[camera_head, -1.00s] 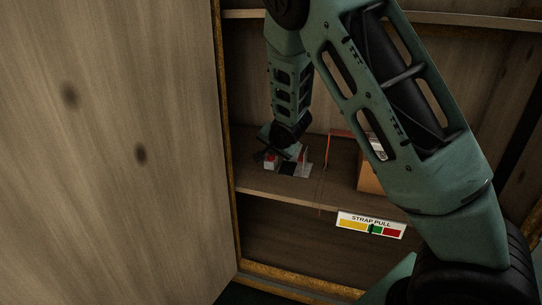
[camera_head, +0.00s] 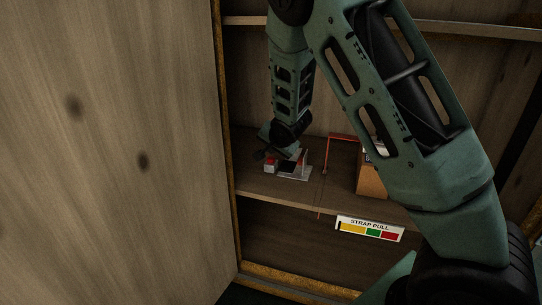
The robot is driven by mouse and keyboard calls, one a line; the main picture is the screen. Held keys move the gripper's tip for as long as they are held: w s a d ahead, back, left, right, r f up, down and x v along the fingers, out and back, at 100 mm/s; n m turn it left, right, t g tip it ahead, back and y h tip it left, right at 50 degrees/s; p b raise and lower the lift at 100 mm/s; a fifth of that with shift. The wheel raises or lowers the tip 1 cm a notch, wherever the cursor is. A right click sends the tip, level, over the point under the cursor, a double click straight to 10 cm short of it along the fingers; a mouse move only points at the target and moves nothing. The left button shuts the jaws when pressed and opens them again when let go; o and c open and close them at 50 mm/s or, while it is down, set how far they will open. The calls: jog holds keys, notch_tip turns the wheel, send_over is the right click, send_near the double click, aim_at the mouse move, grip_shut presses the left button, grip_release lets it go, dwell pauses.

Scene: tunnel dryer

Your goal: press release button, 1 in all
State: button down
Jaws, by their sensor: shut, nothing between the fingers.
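A small grey ratchet-like device (camera_head: 294,176) sits on the middle shelf inside the cabinet. It has a red block (camera_head: 270,167) at its left end, a dark pad in the middle and a raised grey-and-red part at its right. I cannot tell for certain which part is the release button. My gripper (camera_head: 272,153) is shut and empty, pointing down just above the device's left and middle. A small gap seems to show between them. A gauge labelled STRAP PULL (camera_head: 370,229) hangs on the shelf front, its black pointer at the far left end, left of the yellow.
A wooden door (camera_head: 110,150) stands open at the left. A cardboard box (camera_head: 371,182) is on the shelf at right, partly hidden by my arm. A thin red strap (camera_head: 346,135) runs between box and device. An upper shelf (camera_head: 460,27) crosses behind my arm.

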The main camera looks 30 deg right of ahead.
aim_at(272, 160)
jog(key=shift+a, duration=0.1)
notch_tip(272, 160, up, 5)
jog(key=p, duration=0.4)
jog(key=shift+r+p, duration=0.15)
jog(key=shift+p, duration=0.15)
dwell(0.7)
